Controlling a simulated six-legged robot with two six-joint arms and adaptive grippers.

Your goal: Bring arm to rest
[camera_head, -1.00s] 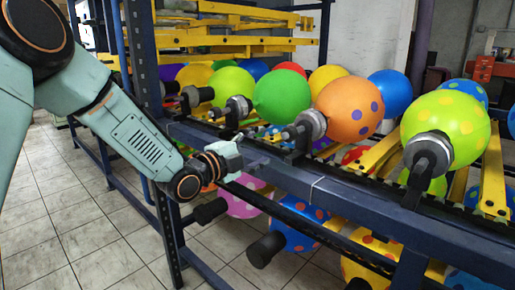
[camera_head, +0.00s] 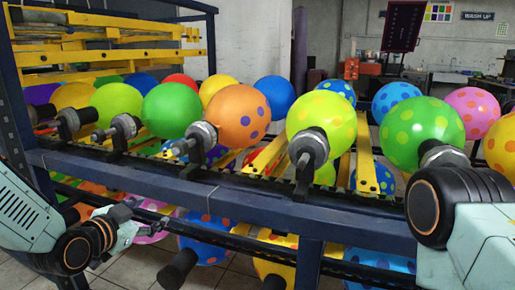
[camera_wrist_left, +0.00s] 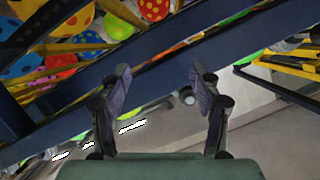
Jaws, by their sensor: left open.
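My left arm comes in at the lower left of the head view. Its gripper (camera_head: 128,218) is in front of the blue rack rail, near the lower row of balloons. In the left wrist view the gripper (camera_wrist_left: 162,90) has its two dark fingers wide apart with nothing between them. The blue rail (camera_wrist_left: 150,60) crosses behind the fingertips. Part of my other arm shows at the right edge of the head view. Its gripper is out of view.
The blue rack (camera_head: 230,200) runs across the front. An orange balloon with purple dots (camera_head: 238,117), a yellow-green one (camera_head: 322,118) and a green one (camera_head: 422,134) sit on its upper row on dark holders. Yellow bars (camera_head: 100,55) stand at the back left. Tiled floor (camera_head: 135,270) shows below.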

